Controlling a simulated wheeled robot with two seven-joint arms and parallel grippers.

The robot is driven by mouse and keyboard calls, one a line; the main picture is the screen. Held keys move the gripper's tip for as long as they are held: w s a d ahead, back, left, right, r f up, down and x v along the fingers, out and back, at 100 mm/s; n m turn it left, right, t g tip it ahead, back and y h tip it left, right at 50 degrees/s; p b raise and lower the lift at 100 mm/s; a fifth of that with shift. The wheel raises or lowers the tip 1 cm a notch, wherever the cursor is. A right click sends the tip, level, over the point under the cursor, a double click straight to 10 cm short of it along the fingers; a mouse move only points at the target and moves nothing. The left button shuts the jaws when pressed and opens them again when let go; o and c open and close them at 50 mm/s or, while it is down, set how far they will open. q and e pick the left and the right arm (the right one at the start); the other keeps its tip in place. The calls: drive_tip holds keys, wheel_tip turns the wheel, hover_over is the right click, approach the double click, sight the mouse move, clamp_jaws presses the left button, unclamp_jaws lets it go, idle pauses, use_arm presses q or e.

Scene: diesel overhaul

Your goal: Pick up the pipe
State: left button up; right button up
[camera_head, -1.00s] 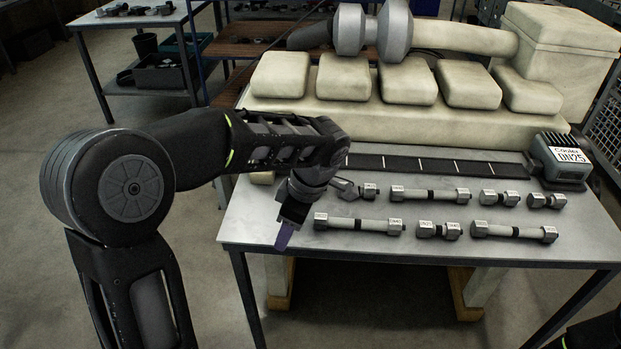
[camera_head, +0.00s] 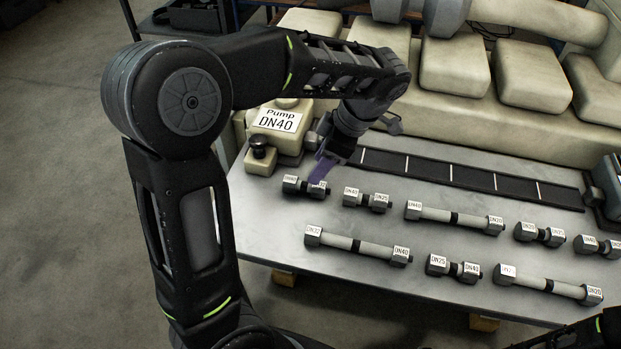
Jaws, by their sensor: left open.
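Several grey pipes with labelled hexagonal ends lie in two rows on the table. The back row has a short pipe (camera_head: 305,187) at its left end, a second short pipe (camera_head: 367,200), a long pipe (camera_head: 455,217) and two more short ones at right. The front row has a long pipe (camera_head: 358,246), a short pipe (camera_head: 452,268) and another long pipe (camera_head: 548,285). My left gripper (camera_head: 322,170) is open, its purple finger pointing down just above the right end of the leftmost short pipe. I cannot tell whether they touch. My right gripper is out of view.
The pump (camera_head: 275,130), labelled DN40, stands at the table's back left, beside my left gripper. A dark strip with white marks (camera_head: 470,175) runs along the back, before a cream engine block (camera_head: 440,115). The table's front left (camera_head: 265,225) is bare.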

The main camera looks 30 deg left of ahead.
sight(306, 184)
use_arm(q)
drive_tip(key=shift+x, duration=1.35)
drive_tip(key=shift+p, duration=0.3)
drive_tip(key=shift+a+f, duration=0.15)
drive_tip(key=shift+f, duration=0.15)
drive_tip(key=p+x, duration=0.1)
drive_tip(key=x, duration=0.2)
drive_tip(key=shift+a+f+p, duration=0.15)
drive_tip(key=shift+f+p, duration=0.15)
drive_tip(key=shift+a+f, duration=0.15)
drive_tip(key=shift+f, duration=0.25)
drive_tip(key=shift+c, duration=0.5)
clamp_jaws()
